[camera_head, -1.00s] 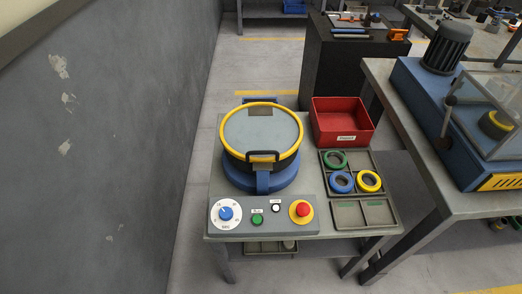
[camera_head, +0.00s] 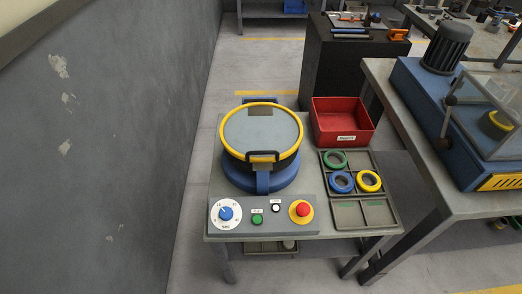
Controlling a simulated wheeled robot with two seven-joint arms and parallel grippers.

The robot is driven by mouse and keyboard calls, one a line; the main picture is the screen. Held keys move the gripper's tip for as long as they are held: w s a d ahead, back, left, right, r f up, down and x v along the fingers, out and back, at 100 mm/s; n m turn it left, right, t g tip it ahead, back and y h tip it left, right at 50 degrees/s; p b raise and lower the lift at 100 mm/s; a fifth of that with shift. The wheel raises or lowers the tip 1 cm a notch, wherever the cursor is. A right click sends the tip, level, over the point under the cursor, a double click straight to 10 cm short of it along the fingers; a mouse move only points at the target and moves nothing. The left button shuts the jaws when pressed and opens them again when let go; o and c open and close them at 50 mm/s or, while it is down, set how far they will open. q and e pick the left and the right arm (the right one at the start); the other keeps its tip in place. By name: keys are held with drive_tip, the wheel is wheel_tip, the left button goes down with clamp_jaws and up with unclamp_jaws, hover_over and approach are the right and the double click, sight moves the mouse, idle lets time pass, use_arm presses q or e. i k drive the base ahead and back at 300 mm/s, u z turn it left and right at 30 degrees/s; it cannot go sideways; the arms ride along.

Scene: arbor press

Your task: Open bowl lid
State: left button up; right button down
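The bowl (camera_head: 239,163) is dark with a blue base (camera_head: 288,183) and stands on a small grey table. Its lid (camera_head: 262,128) is a round see-through disc with a yellow rim, and it lies flat and closed on the bowl. A dark handle (camera_head: 263,155) is at the lid's front edge, above a blue bracket (camera_head: 263,183). A dark bracket also shows at the back edge. Neither of my grippers is in view.
A control panel with a dial (camera_head: 226,214), a green button (camera_head: 257,219) and a red stop button (camera_head: 302,209) lies in front. A red bin (camera_head: 342,128) and a tray (camera_head: 347,214) with coloured rings stand right. A wall (camera_head: 95,150) rises left; a larger bench (camera_head: 425,150) stands right.

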sight(262, 133)
drive_tip(key=z, duration=0.45)
drive_tip(key=k, duration=1)
drive_tip(key=u, duration=0.3)
drive_tip(key=i, duration=0.55)
drive_tip(key=u, duration=0.15)
